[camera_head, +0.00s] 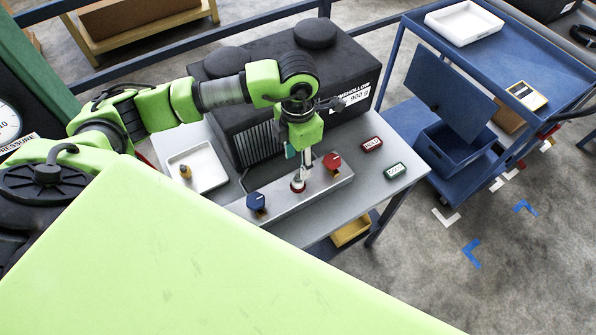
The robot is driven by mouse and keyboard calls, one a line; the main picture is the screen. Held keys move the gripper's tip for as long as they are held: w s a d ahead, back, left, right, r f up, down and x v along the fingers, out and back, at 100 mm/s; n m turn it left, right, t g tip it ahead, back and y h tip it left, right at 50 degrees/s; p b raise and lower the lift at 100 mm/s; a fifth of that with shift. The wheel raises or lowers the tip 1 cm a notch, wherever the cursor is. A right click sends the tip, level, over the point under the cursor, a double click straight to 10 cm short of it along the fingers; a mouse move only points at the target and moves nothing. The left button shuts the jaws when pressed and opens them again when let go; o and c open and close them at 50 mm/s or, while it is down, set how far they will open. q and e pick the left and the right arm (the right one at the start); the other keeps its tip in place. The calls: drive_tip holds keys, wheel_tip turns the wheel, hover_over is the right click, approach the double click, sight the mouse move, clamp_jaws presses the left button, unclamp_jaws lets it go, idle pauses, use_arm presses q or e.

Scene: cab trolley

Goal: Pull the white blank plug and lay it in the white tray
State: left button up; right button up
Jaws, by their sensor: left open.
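A grey metal block (325,190) on the grey table carries a blue-topped plug (256,200), a red-topped plug (332,160) and, between them, a small pale piece with a red ring (298,186), which looks like the white plug. My left gripper (301,172) points down just over this middle piece and is open; its fingers partly hide the piece, and I cannot tell whether they touch it. A white tray (212,178) on the table, left of the block, holds a small brass-coloured piece (186,172). Another white tray (464,23) lies empty on the blue trolley. My right gripper is out of view.
A large black machine (270,75) stands behind the block. A red label (371,144) and a green label (396,170) lie on the table's right side. The blue trolley (520,60) stands to the right, with a yellow-edged card (527,95) on it. A rail runs behind.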

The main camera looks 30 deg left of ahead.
sight(298, 176)
use_arm(q)
drive_tip(key=shift+f, duration=0.5)
drive_tip(key=shift+f+b, duration=0.8)
drive_tip(key=shift+f, duration=0.15)
wheel_tip(298, 176, down, 5)
drive_tip(key=b, duration=0.4)
drive_tip(key=shift+f+b, duration=0.4)
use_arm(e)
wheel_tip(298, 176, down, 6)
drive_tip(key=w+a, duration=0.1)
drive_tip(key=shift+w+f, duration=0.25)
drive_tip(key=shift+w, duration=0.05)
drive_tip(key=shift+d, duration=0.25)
use_arm(q)
drive_tip(key=shift+b, duration=0.45)
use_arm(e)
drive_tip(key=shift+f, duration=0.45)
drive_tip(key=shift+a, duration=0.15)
